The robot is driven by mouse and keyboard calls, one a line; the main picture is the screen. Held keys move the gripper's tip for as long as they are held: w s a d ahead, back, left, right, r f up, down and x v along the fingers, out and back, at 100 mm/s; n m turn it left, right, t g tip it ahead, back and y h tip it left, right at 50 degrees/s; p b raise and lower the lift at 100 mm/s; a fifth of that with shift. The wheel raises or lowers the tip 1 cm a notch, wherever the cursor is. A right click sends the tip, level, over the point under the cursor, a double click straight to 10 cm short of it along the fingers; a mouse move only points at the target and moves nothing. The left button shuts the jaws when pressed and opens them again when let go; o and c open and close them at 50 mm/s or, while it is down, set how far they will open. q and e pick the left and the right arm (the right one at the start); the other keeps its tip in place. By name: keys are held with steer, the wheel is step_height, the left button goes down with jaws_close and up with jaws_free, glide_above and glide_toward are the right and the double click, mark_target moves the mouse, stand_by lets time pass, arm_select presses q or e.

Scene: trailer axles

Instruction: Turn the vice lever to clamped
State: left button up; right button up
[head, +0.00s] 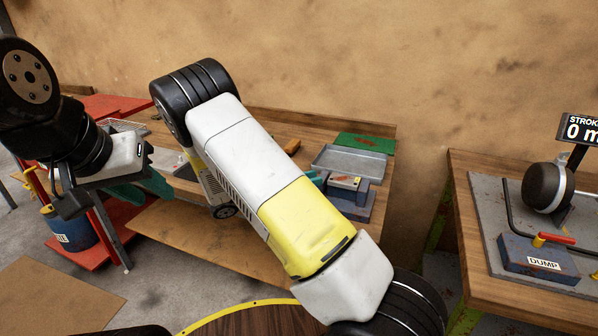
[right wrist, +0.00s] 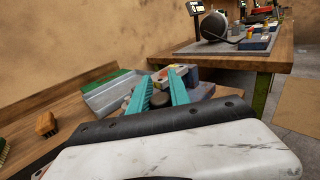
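The blue-grey vice (head: 358,204) stands at the right end of the wooden bench, with a pale block with a red mark on top. It also shows beyond the fingers in the right wrist view (right wrist: 199,92). My right gripper (right wrist: 161,82) has teal fingers spread apart beside the vice. A dark round knob, perhaps the lever's end, shows between them; contact cannot be told. In the head view my right arm hides most of this gripper; a bit of teal (head: 316,178) shows left of the vice. The lever's angle is hidden. My left gripper (head: 145,189) is far left, away from the vice.
A grey metal tray (head: 350,160) and green mat (head: 364,142) lie behind the vice. An orange-brown brush (right wrist: 46,123) lies on the bench. A second bench at right holds a blue DUMP box (head: 540,258) with a red lever. A gap separates the benches.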

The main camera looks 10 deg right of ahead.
jaws_close()
stand_by(1.1)
